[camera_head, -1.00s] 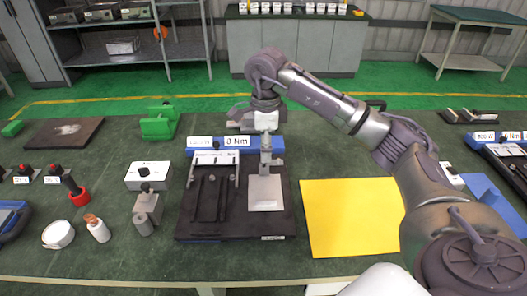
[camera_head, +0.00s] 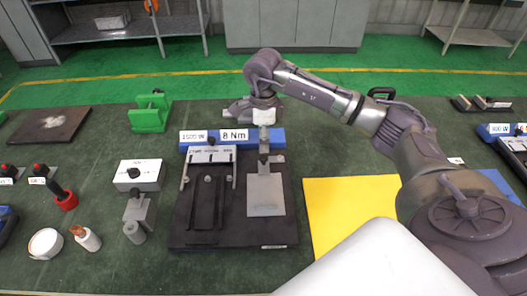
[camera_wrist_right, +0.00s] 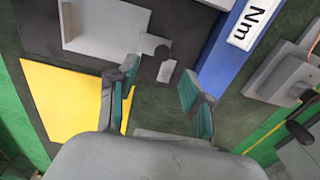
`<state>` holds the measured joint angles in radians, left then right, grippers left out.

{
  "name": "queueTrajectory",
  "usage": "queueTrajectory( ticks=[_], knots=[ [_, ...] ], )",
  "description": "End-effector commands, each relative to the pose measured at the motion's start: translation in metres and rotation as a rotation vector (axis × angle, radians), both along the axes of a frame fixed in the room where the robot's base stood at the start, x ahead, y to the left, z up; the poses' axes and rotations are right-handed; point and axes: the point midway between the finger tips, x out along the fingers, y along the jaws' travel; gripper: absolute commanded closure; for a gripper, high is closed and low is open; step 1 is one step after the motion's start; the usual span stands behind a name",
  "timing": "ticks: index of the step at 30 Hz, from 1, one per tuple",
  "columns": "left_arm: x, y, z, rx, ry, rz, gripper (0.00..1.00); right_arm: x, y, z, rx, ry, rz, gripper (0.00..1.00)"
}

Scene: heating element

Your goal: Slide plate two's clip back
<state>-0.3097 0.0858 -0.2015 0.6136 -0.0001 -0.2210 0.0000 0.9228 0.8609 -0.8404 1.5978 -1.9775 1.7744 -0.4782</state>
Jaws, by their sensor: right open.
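The fixture has a black base (camera_head: 236,238) with a blue rear bar (camera_head: 262,138) labelled 1500 W and 8 Nm. A light grey plate (camera_head: 265,197) lies on its right half; the wrist view shows it too (camera_wrist_right: 105,22). A small grey piece (camera_wrist_right: 166,70), perhaps the clip, lies beside the plate's tab; I cannot tell if it is plate two's. My right gripper (camera_head: 264,150) points down over the rear of the plate, by the blue bar. In the wrist view its teal-padded fingers (camera_wrist_right: 160,76) are apart with nothing held. My left gripper is not in view.
A yellow sheet (camera_head: 345,208) lies right of the fixture. A grey bracket with black rails (camera_head: 207,195) fills the fixture's left half.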

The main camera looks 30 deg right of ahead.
Motion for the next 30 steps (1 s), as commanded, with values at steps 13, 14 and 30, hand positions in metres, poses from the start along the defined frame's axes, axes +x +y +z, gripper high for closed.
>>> queueTrajectory(
  ticks=[13,14,30],
  knots=[
    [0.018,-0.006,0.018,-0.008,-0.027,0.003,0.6,0.0,0.0,-0.067,-0.001,0.001,-0.001,0.5],
    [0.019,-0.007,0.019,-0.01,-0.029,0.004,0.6,0.0,0.0,-0.069,0.0,0.0,-0.001,0.5],
    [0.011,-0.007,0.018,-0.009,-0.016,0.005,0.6,0.0,0.0,-0.072,-0.001,-0.001,0.0,0.86]
  ],
)
